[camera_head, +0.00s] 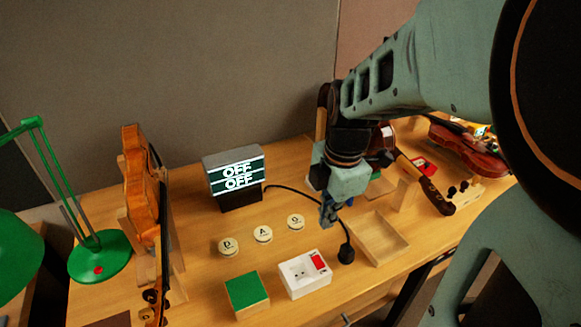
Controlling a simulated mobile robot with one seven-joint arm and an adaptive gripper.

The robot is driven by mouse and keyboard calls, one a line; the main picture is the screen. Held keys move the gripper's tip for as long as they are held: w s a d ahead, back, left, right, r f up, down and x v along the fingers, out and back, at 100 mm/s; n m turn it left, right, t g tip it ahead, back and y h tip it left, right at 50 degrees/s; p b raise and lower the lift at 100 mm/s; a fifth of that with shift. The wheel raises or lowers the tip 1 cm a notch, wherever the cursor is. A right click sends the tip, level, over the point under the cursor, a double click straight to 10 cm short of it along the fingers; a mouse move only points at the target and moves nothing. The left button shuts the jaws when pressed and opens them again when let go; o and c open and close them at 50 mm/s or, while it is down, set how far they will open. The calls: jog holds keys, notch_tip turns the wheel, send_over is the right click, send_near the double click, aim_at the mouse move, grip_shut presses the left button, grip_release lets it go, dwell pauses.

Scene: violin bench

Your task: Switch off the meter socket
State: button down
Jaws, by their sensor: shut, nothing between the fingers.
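The meter socket (301,287) appears to be the white box near the front of the bench. It has a socket face on its left and a red switch (318,261) on its right; I cannot tell the switch's position for sure. A grey display meter (236,168) behind it reads "OFF" on two lines. A black plug (346,253) on a dark cable stands just right of the box, apart from the socket face. My gripper (328,218) is shut and empty, pointing down above the bench, behind and slightly right of the box.
Round buttons marked D (228,247), A (263,234) and G (295,222) lie left of my gripper. A green-topped block (246,291) is left of the box. An empty wooden tray (398,243) is right. A violin (139,190) and green lamp (101,263) stand left.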

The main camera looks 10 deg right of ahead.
jog(key=shift+s, duration=0.15)
send_near(317, 258)
jog(key=f, duration=0.4)
jog(key=w+f, duration=0.1)
jog(key=f, duration=0.1)
jog(key=shift+f+b, duration=0.35)
jog(key=shift+f, duration=0.05)
jog(key=shift+f, duration=0.1)
dwell(0.3)
